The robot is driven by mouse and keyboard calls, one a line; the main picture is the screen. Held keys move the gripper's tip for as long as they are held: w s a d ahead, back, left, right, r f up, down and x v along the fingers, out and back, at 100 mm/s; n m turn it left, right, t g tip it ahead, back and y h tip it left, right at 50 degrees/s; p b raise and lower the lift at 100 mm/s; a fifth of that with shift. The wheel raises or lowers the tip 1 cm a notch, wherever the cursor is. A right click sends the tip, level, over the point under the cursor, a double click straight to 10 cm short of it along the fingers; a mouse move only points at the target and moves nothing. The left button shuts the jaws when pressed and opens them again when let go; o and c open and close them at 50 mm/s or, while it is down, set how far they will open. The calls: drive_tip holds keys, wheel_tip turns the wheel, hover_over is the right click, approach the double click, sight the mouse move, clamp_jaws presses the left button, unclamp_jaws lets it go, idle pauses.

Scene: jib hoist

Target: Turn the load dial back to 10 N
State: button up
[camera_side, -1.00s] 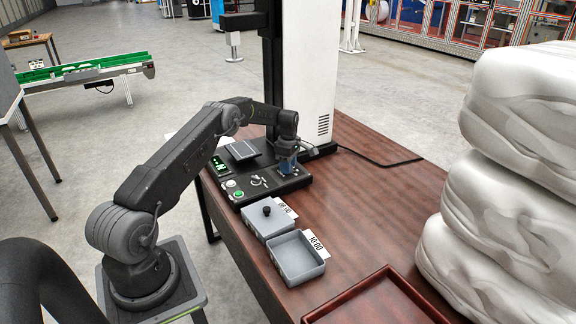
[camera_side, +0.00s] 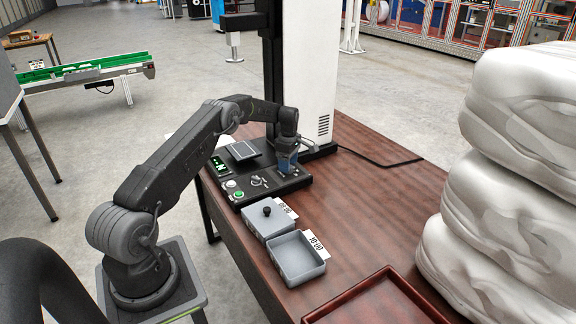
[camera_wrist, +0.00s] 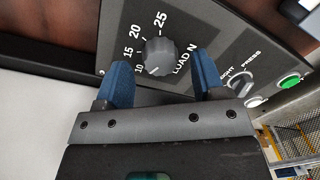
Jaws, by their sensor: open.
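The load dial (camera_wrist: 158,57) is a round dark grey ribbed knob on the black control panel (camera_wrist: 228,42), beside the words LOAD N. Its printed scale reads 10, 15, 20 and 25 from lower left to top. A small light mark shows on the knob's lower-left side, facing roughly toward the 10; the exact setting is too small to tell. My gripper (camera_wrist: 163,68) is open, one blue finger on each side of the knob, with visible gaps. In the side view my gripper (camera_side: 287,165) is down at the panel's far right end and hides the dial.
A toggle switch (camera_wrist: 240,83) and a green button (camera_wrist: 289,81) share the panel. The test stand column (camera_side: 309,60) rises behind. A lidded grey box (camera_side: 262,222), an open grey box (camera_side: 297,262) and a red-brown tray (camera_side: 385,290) are nearer. White sacks (camera_side: 510,180) are stacked at right.

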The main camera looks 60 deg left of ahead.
wheel_tip(320, 180, up, 13)
drive_tip(key=shift+w+a+f, duration=0.2)
drive_tip(key=shift+w, duration=0.05)
drive_tip(key=s+d+r+m+t, duration=0.1)
drive_tip(key=s+d+r+m, duration=0.25)
drive_tip(key=d+r, duration=0.4)
drive_tip(key=s+d+r+m+t+y, duration=0.1)
drive_tip(key=s+d+r+m, duration=0.1)
drive_tip(key=d+r+m, duration=0.5)
drive_tip(key=s+d+r+m+t, duration=0.1)
drive_tip(key=s+d+r+m, duration=0.15)
drive_tip(key=d+r, duration=0.5)
drive_tip(key=s+d+f+m+t, duration=0.1)
drive_tip(key=s+d+m, duration=0.3)
drive_tip(key=s, duration=0.4)
drive_tip(key=s+d+f+m+t, duration=0.1)
drive_tip(key=s+d+f+m, duration=0.2)
drive_tip(key=s+d, duration=0.3)
drive_tip(key=s+d+f+m+t, duration=0.1)
drive_tip(key=s+d+f+m, duration=0.1)
drive_tip(key=s+d+m, duration=0.3)
drive_tip(key=s, duration=0.4)
drive_tip(key=shift+s+h, duration=0.3)
drive_tip(key=shift+s, duration=0.1)
